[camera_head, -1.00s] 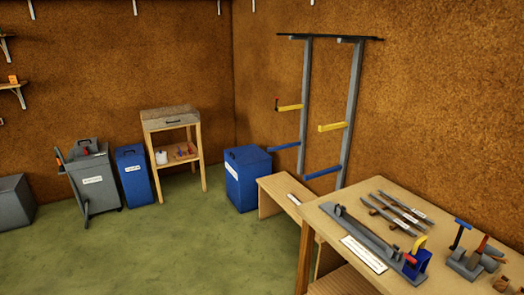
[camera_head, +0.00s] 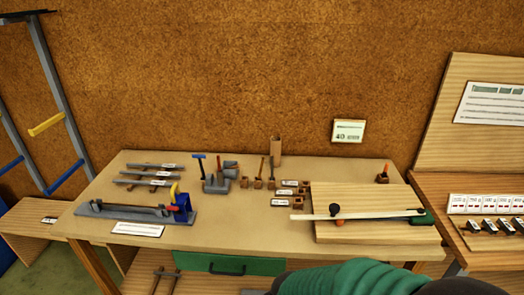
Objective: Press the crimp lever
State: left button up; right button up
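A grey bench device (camera_head: 140,211) lies along the left front of the workbench. At its right end is a blue block (camera_head: 183,208) with a yellow lever (camera_head: 174,190) standing up, tilted, and a small red part beside it. No label that I can read names the crimp lever, so I cannot be sure that this yellow lever is it. Neither of my grippers shows. A green ribbed and black shape, which looks like part of my arm, comes in at the bottom edge, well right of the device and apart from it.
The workbench (camera_head: 258,232) also holds grey strips (camera_head: 150,178), upright tools (camera_head: 215,180), small wooden blocks (camera_head: 258,183) and a wooden board (camera_head: 375,200) with a pale strip and black-knobbed parts. A green drawer (camera_head: 228,264) is below. A second bench (camera_head: 470,190) stands at right.

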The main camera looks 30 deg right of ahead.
aim_at(199, 156)
jog(key=z, duration=0.45)
jog(key=i+j, duration=0.7)
jog(key=j, duration=0.25)
jog(key=i+z, duration=0.05)
